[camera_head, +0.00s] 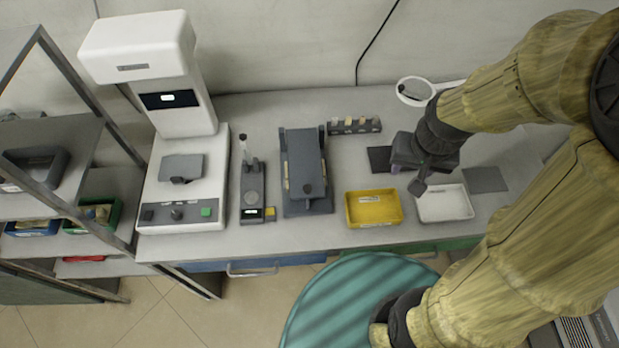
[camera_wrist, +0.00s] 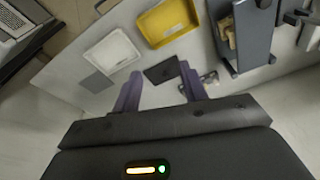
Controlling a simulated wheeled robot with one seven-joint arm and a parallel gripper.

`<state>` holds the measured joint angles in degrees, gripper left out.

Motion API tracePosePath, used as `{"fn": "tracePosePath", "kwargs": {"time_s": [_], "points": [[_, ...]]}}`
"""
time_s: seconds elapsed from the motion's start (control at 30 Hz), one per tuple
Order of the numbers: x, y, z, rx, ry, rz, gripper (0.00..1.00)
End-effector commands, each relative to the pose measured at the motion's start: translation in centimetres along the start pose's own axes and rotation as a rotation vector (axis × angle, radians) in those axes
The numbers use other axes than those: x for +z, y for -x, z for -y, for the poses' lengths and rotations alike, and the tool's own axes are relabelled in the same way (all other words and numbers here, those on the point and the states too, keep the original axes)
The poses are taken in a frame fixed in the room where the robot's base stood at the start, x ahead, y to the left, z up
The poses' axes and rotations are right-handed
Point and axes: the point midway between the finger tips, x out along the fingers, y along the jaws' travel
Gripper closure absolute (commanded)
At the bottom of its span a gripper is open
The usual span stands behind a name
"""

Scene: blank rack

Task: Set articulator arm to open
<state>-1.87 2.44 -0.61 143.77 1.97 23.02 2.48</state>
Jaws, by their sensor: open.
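The likely articulator is a dark grey device (camera_head: 303,150) in the middle of the bench in the head view. It has a long flat upper plate, a dark round knob at its front end and a base below. Whether its arm is open or closed is hard to tell. It also shows in the wrist view (camera_wrist: 246,32) at the upper right, partly cut off by the frame edge. My gripper (camera_head: 407,178) is to the right of it, above the bench near the white tray. In the wrist view my gripper (camera_wrist: 160,85) has its two purple fingers apart with nothing held between them.
A yellow tray (camera_head: 373,222) and a white tray (camera_head: 445,218) stand at the front of the bench. A dark pad (camera_head: 380,158) lies behind them.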

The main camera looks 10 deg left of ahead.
Motion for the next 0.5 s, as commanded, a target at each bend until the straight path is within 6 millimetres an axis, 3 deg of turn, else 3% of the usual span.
{"fn": "tracePosePath", "kwargs": {"time_s": [0.17,0.3,0.5], "points": [[-3.2,1.0,3.8,-0.036,-0.152,0.147,0.57],[-5.4,1.4,8.8,-0.051,-0.303,0.307,0.57],[-6.7,1.5,15.7,-0.035,-0.459,0.501,0.57]]}}
